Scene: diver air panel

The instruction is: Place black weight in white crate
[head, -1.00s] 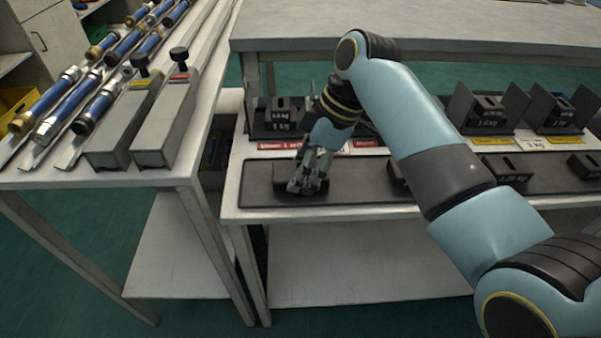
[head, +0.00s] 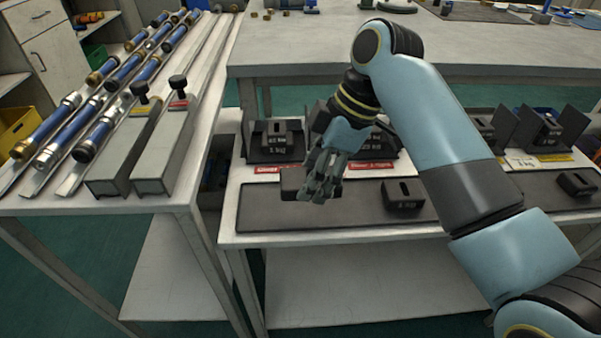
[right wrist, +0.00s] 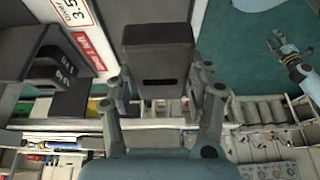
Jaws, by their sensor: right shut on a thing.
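My right gripper (head: 320,192) is shut on a black weight (head: 292,182) and holds it above the dark mat (head: 270,217) on the low shelf. In the right wrist view the black weight (right wrist: 157,50) is a dark block with a slot, between the two fingers. In the head view the fingers hide part of it. My left gripper (right wrist: 277,42) shows small at the right of the right wrist view, its fingers apart and empty. I see no white crate in these frames.
Another black weight (head: 403,195) sits on the mat to the right, and one more (head: 577,184) at the far right. Black holders with weights (head: 275,140) line the back. Grey rail blocks (head: 166,150) and blue cylinders (head: 60,135) lie on the left table. The upper tabletop (head: 300,58) overhangs behind.

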